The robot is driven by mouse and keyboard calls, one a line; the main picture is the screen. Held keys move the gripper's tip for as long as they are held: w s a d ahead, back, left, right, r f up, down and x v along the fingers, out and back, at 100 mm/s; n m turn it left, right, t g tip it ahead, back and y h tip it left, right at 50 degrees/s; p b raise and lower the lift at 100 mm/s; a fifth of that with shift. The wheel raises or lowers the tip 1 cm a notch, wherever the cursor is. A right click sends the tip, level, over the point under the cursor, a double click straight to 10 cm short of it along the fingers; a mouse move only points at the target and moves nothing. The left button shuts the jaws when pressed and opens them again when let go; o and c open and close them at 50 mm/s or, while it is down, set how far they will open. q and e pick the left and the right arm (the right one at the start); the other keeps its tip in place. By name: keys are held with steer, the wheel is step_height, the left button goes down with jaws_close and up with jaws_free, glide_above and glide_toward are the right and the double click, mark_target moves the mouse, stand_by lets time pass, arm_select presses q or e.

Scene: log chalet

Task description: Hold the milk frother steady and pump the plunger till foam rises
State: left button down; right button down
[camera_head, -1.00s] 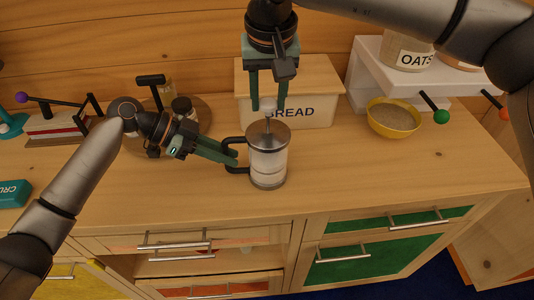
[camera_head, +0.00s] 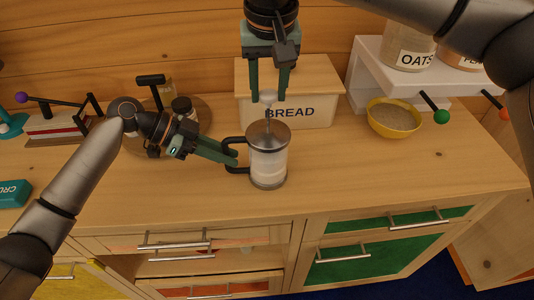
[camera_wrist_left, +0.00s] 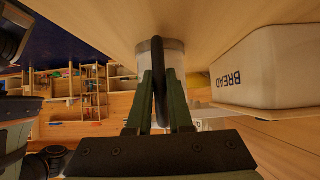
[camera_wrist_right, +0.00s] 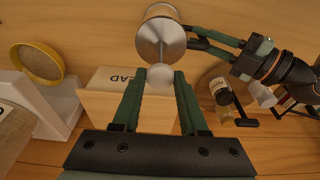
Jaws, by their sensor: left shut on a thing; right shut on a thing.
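The milk frother (camera_head: 269,165) stands upright on the counter, a clear cylinder with a metal lid (camera_head: 268,134), white contents and a black handle on its left. My left gripper (camera_head: 233,157) is shut on that handle, which also shows between its fingers in the left wrist view (camera_wrist_left: 159,75). The plunger rod rises from the lid to a pale round knob (camera_wrist_right: 160,77). My right gripper (camera_head: 268,98) points down from above and is shut on the knob, with the rod partly drawn out. I cannot tell foam from milk through the wall.
A bread box (camera_head: 315,108) stands close behind the frother. A yellow bowl (camera_head: 393,118) and a white shelf (camera_head: 365,60) with jars are at right. A tray with a dark-lidded jar (camera_head: 183,108) is behind my left gripper. The counter in front is clear.

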steer(key=shift+r, duration=0.55)
steer(key=shift+f, duration=2.65)
steer(key=shift+c, duration=2)
jaws_free()
steer(key=shift+f, duration=0.1)
steer(key=shift+s+r, duration=0.25)
steer(key=shift+r, duration=0.9)
steer(key=shift+s+r, duration=0.2)
steer(key=shift+r, duration=0.95)
steer(key=shift+s+r, duration=0.25)
steer(key=shift+r, duration=0.9)
